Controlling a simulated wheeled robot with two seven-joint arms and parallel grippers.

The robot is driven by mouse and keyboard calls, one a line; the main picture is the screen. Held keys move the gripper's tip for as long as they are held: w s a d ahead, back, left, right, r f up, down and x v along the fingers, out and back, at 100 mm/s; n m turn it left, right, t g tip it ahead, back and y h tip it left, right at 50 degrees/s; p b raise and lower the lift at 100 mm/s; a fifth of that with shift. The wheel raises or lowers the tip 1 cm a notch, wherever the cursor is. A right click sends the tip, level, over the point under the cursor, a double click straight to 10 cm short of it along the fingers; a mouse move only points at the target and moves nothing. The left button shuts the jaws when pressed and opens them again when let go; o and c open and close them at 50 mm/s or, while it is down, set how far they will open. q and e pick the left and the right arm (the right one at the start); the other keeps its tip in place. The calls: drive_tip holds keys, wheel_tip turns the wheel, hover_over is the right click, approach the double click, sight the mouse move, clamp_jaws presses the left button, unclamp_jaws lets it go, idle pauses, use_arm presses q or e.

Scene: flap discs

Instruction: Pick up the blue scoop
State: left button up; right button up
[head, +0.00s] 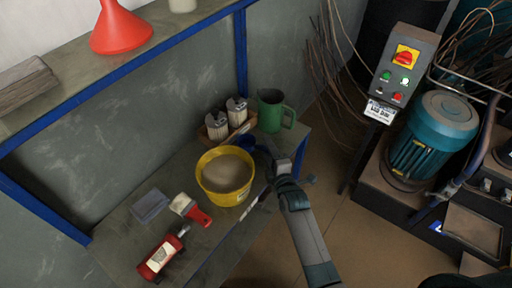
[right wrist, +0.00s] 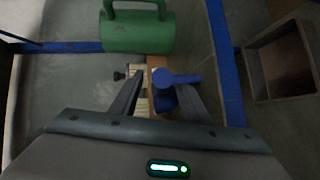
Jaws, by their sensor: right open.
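The blue scoop (head: 245,141) lies on the bench behind the yellow bucket (head: 226,198), beside the wooden tray. The bucket and my gripper hide part of it in the head view. In the right wrist view the blue scoop (right wrist: 177,79) shows between and just beyond my fingers, its round end toward the right finger. My right gripper (head: 272,158) is at the bench's right edge, close to the scoop; in its wrist view the gripper (right wrist: 160,100) is open, and I see no grip on the scoop. My left gripper is not in view.
A green jug (head: 271,111) stands just behind the scoop. A wooden tray (head: 208,140) holds two labelled containers. A blue motor (head: 432,135) stands right.

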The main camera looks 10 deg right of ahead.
drive_tip(key=shift+c, duration=0.4)
clamp_jaws()
drive_tip(key=shift+r, duration=0.1)
